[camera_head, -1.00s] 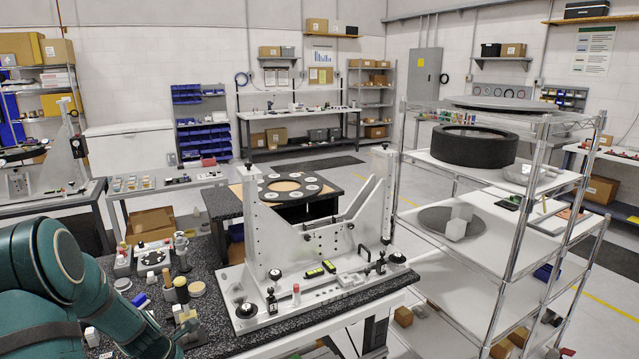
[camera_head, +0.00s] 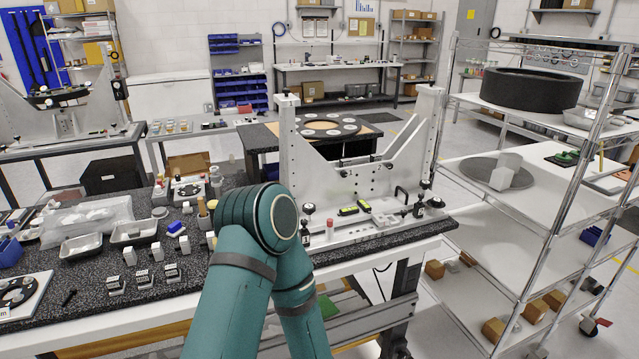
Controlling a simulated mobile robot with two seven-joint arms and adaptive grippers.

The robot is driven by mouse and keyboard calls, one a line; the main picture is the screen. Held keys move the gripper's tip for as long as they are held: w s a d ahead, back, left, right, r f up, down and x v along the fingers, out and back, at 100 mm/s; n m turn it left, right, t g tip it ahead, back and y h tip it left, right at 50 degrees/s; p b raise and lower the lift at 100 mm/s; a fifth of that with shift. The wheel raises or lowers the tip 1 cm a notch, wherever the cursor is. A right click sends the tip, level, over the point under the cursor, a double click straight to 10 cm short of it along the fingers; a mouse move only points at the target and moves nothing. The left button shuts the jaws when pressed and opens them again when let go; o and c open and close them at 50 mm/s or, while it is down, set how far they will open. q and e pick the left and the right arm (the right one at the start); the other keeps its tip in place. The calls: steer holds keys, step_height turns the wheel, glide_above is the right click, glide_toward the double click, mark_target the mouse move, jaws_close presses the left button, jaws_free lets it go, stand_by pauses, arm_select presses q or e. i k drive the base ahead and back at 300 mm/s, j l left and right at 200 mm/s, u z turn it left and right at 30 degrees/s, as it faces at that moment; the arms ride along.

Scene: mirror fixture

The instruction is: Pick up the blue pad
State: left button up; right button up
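A small blue piece (camera_head: 174,226), which looks like the blue pad, lies on the speckled dark tabletop (camera_head: 200,285) left of my arm. It is small in the picture, and I cannot tell its exact shape. A teal arm of mine rises from the bottom centre and bends over the table edge, right of the blue piece. Neither of my grippers shows in the head view, so I cannot see whether either holds anything.
A grey metal fixture (camera_head: 365,150) stands on the table behind my arm. A wire shelf (camera_head: 500,210) stands at right. A blue bin (camera_head: 10,250) sits at the left edge.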

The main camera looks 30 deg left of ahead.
mark_target(174, 229)
steer(key=u, duration=1.9)
steer(key=j+u, duration=0.35)
steer(key=u, duration=0.15)
